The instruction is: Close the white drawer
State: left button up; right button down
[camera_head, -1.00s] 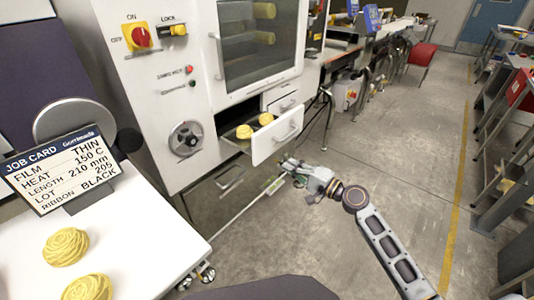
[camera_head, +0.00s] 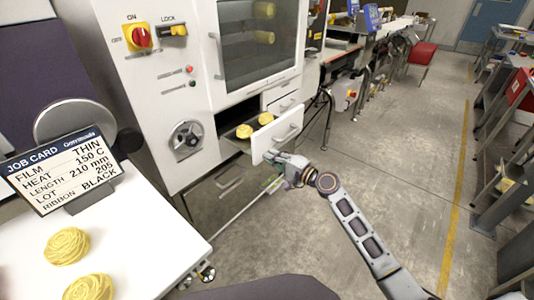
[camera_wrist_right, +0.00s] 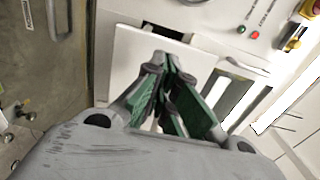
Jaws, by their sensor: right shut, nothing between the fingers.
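The white drawer (camera_head: 263,147) sticks out of the lower front of the white machine, partly open, with two yellow nest-like pieces (camera_head: 244,131) inside it. It has a pale bar handle on its front. My right gripper (camera_head: 270,158) is at the lower part of the drawer front, shut and empty. In the right wrist view the gripper's green-padded fingers (camera_wrist_right: 168,75) are together, with the white drawer front (camera_wrist_right: 135,62) just beyond them. I cannot tell for sure whether the tips touch it. My left gripper is in no view.
A white table (camera_head: 140,235) at lower left bears a job card (camera_head: 62,168) and yellow pieces. Open concrete floor lies to the right.

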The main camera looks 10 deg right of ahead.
jog(key=shift+x, duration=1.3)
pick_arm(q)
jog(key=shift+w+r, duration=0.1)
pick_arm(e)
jog(key=shift+w+a, duration=0.1)
